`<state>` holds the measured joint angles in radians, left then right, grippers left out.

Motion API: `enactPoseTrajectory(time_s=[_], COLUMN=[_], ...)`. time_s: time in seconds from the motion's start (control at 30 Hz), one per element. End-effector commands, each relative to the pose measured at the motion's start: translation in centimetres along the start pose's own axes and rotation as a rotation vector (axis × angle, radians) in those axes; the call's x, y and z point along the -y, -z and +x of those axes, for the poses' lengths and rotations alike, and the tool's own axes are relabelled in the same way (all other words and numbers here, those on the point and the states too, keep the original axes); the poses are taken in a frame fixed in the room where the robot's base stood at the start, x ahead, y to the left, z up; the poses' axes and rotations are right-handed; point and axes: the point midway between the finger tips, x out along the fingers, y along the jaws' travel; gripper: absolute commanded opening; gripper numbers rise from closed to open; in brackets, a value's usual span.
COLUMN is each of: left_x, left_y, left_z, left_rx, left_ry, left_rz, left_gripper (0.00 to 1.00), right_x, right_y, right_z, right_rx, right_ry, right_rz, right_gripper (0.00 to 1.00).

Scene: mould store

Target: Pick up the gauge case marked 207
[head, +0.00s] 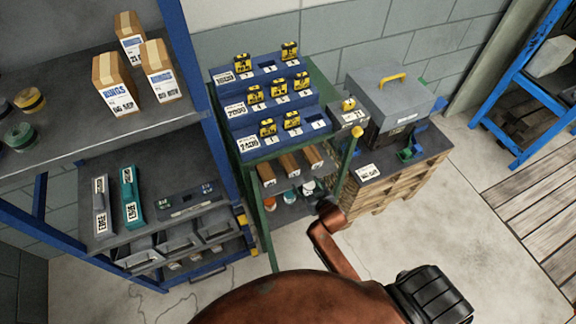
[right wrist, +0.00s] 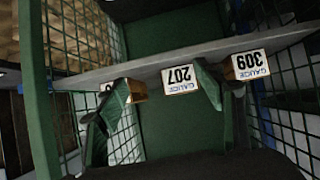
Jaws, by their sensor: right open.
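The gauge case marked 207 shows its white label end in the right wrist view (right wrist: 180,80), upside down in the picture. It lies in a row of wooden cases on the green rack; in the head view it appears to be the middle one (head: 290,164). My right gripper (right wrist: 165,98) is open, with one finger on each side of the 207 label. I cannot tell whether either finger touches the case. In the head view the right gripper (head: 326,206) is small and dark at the rack's front, mostly hidden by my arm. My left gripper is out of view.
The case marked 309 (right wrist: 250,65) sits close beside the right finger. Another case label (right wrist: 106,87) is partly hidden by the left finger. Green mesh sides (right wrist: 75,40) bound the rack. A grey toolbox (head: 390,105) stands to the right; open floor (head: 480,220) lies beyond.

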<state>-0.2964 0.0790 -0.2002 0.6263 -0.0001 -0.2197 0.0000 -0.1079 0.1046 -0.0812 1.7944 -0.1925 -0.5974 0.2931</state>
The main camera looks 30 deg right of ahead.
Motion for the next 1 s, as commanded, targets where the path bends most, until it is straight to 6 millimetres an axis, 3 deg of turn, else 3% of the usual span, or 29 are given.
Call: enactPoseTrajectory(time_s=[0.37, 0.77, 1.0], left_x=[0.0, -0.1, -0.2], left_y=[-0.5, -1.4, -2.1], left_z=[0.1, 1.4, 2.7], left_rx=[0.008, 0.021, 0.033], left_ry=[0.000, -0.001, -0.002], left_rz=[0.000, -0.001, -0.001], left_gripper=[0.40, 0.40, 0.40], right_x=[1.8, 2.3, 2.5], right_y=[4.6, 5.5, 5.8], right_z=[3.2, 7.1, 10.5], right_rx=[-0.143, -0.162, -0.159], right_ry=[0.041, 0.049, 0.048], right_rz=[0.014, 0.014, 0.014], right_gripper=[0.62, 0.62, 0.62])
